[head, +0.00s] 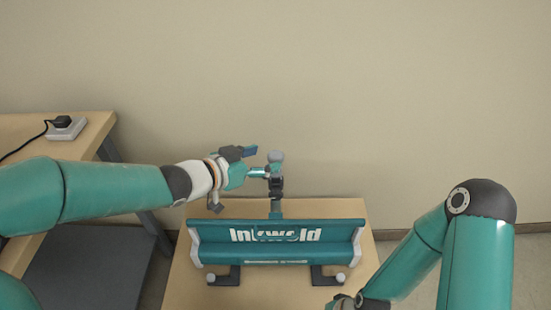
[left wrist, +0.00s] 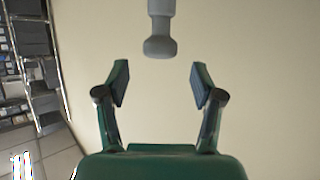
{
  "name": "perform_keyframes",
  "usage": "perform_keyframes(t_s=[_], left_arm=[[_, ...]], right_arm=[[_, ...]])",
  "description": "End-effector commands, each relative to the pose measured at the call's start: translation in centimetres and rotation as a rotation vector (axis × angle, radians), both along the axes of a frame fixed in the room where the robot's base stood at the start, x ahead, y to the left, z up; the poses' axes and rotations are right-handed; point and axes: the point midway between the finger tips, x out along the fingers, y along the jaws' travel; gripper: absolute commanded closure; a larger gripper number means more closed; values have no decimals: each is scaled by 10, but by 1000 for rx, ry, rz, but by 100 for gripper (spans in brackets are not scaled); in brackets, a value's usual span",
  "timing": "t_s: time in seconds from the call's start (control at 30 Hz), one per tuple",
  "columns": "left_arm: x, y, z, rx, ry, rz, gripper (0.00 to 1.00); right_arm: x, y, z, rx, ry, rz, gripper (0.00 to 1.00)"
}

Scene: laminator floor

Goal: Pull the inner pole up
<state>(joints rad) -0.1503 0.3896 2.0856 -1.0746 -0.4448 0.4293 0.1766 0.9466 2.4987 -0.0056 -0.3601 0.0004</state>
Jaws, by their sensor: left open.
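My left gripper (head: 256,161) is just left of the knob, open and empty. In the left wrist view, the grey knob and shaft (left wrist: 159,44) are centred beyond the open fingertips (left wrist: 160,79), with no contact visible. My right gripper (head: 341,301) is at the bottom edge, mostly cut off, so its jaws cannot be made out.
The teal Inkweld base (head: 276,241) stands on a wooden table (head: 195,285) with two dark feet (head: 228,278) in front. A left table (head: 85,140) holds a white socket block (head: 66,128) with a black plug. The wall behind is bare. Shelving (left wrist: 35,60) shows in the left wrist view.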

Motion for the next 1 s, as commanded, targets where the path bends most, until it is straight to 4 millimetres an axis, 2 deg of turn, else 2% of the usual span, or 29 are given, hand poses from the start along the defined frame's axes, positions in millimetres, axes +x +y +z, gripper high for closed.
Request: perform_keyframes(t_s=[0.1, 0.3, 0.7, 0.77, 1.0], left_arm=[[15, -16, -11, 0, 1, -2, 33], [30, -31, -18, 1, 0, -1, 33], [35, -35, -20, 0, 0, -1, 33], [35, -35, -20, 0, 0, -1, 41], [35, -35, -20, 0, 0, -1, 81]], right_arm=[[0, 0, -6, 0, 0, 0, 50], [0, 0, -8, 0, 0, 0, 50], [0, 0, -8, 0, 0, 0, 50], [0, 0, -8, 0, 0, 0, 50], [0, 0, -9, 0, 0, 0, 50]])
